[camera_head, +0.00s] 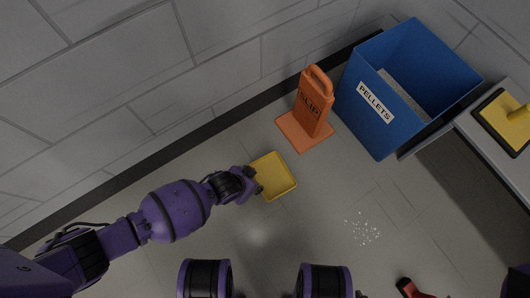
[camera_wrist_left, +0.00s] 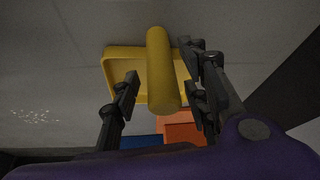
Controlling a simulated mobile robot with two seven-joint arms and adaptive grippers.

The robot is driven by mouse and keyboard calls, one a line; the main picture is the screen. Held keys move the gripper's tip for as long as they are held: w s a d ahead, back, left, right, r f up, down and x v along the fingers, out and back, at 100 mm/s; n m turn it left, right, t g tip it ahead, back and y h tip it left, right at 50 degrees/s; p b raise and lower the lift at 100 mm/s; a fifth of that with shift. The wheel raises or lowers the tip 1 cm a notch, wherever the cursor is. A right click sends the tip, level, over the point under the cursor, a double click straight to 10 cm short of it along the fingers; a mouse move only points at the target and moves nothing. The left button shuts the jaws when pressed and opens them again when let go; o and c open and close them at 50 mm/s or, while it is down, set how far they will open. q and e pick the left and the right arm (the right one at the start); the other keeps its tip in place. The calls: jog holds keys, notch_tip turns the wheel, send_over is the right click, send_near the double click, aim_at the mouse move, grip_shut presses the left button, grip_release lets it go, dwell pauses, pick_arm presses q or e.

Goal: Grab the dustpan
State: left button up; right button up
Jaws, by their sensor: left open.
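The yellow dustpan (camera_head: 274,177) lies on the floor near the wall, left of the middle of the head view. My left gripper (camera_head: 258,184) is at its left edge, hiding the handle in that view. In the left wrist view the dustpan's pan (camera_wrist_left: 122,60) and its thick round handle (camera_wrist_left: 161,75) show. The handle stands between the two dark fingers of my left gripper (camera_wrist_left: 160,88). The fingers are open, with gaps showing on both sides of the handle. I cannot make out my right gripper in either view.
An orange slip sign (camera_head: 312,105) stands beyond the dustpan by the wall. A blue pellets bin (camera_head: 372,112) is right of it. White pellets (camera_head: 362,229) are scattered on the floor. A red object (camera_head: 410,289) lies at the bottom edge. A grey bench (camera_head: 475,128) is at right.

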pick_arm(q)
grip_shut()
jog(key=shift+r, duration=0.2)
